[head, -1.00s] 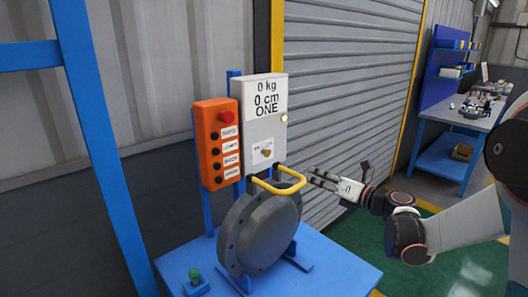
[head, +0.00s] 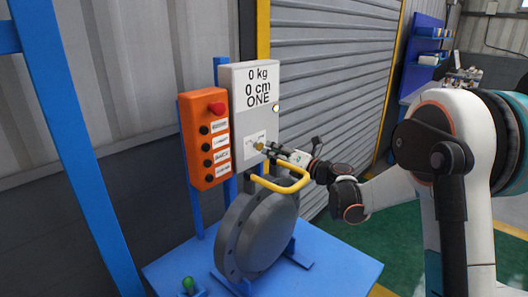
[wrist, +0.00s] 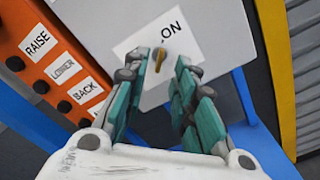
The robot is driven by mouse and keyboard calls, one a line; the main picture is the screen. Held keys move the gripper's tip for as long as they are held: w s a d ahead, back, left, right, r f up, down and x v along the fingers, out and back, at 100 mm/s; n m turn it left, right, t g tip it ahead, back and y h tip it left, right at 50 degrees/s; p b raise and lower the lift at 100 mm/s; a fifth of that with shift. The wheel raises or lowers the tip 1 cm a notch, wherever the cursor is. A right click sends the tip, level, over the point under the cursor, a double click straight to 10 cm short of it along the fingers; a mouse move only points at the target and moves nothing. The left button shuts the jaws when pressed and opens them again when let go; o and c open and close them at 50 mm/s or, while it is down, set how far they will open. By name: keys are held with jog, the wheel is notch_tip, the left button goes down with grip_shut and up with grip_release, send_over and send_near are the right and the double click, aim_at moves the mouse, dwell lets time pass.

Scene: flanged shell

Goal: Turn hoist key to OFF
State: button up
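The hoist key (wrist: 160,58) is a small brass key on a white label on the grey control box (head: 240,110). In the wrist view the word ON shows to its right, and the key lies roughly in line with the gap between my fingers. In the head view the key (head: 259,146) is at the lower part of the box. My gripper (head: 268,147) is open, its green-padded fingers pointing at the key. In the wrist view my gripper (wrist: 166,75) has its fingertips on either side of the key; I cannot tell whether they touch it.
An orange button pendant (head: 204,140) with a red button hangs left of the box. A grey flanged shell (head: 257,232) with a yellow handle (head: 290,187) stands on the blue table (head: 335,262) just below my gripper. A green knob (head: 188,283) is at the front.

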aim_at(259, 146)
jog(key=shift+b+x, duration=0.3)
jog(key=shift+x, duration=1.9)
grip_shut()
